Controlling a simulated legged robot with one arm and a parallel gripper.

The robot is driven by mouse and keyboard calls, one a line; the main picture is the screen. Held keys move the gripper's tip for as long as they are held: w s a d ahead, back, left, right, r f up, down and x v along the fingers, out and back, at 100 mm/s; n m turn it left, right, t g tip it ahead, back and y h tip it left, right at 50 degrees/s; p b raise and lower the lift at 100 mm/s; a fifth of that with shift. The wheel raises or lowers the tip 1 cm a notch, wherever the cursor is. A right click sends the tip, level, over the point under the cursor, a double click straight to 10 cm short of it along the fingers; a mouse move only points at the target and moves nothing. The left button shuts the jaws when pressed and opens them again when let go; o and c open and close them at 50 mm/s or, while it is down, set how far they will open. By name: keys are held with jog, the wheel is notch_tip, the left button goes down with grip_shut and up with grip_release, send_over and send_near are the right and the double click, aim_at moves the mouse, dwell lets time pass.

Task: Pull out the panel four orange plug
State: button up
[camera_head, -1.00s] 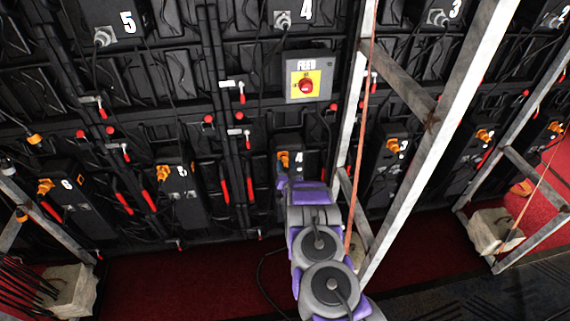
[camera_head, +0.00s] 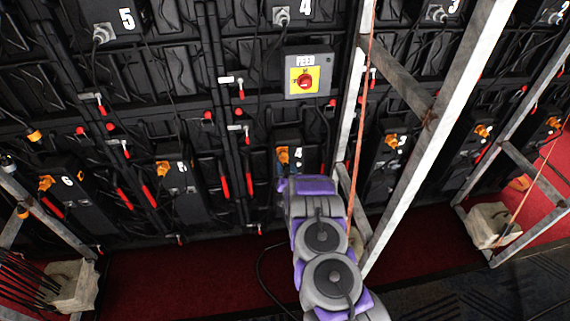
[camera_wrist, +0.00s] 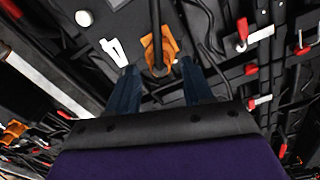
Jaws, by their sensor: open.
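The panel four orange plug (camera_head: 282,155) sits in its black panel box (camera_head: 293,138), left of the white number 4. In the wrist view the orange plug (camera_wrist: 160,50) lies just beyond my gripper (camera_wrist: 158,75), between and slightly past its two dark blue fingertips. A dark cable runs from the plug toward the top of that view. My gripper (camera_head: 284,180) is open and empty, just below the plug in the head view. Whether a finger touches the plug cannot be told.
A grey switch box with a red knob (camera_head: 307,75) is above the plug. A metal frame post (camera_head: 350,120) with an orange strap stands close to the right of my arm. Other orange plugs (camera_head: 163,168) sit on neighbouring panels. Red carpet (camera_head: 190,275) is clear at lower left.

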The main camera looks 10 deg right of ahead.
jog(key=s+p, duration=0.2)
jog(key=s, duration=1.2)
jog(key=shift+s+p, duration=0.15)
jog(key=shift+p, duration=0.2)
jog(key=w+a+r+n+g+y, duration=0.1)
jog(key=w+a+r+g, duration=0.25)
jog(key=r, duration=0.35)
jog(key=s+r+n+g, duration=0.2)
jog(key=s+r+g, duration=0.4)
jog(key=r, duration=0.4)
jog(key=s+d+r+g, duration=0.1)
jog(key=s+r+g, duration=0.2)
jog(key=s, duration=1.1)
jog(key=s+d+r+g, duration=0.1)
jog(key=s+r+g, duration=0.3)
jog(key=s+r, duration=0.5)
jog(key=s+d+r+g+h, duration=0.1)
jog(key=s+r+g, duration=0.2)
jog(key=s, duration=1.7)
notch_tip(320, 180, up, 3)
jog(key=shift+s+d+r+n, duration=0.15)
jog(key=shift+s+d+n, duration=0.05)
jog(key=shift+s+n, duration=0.1)
jog(key=shift+w, duration=0.1)
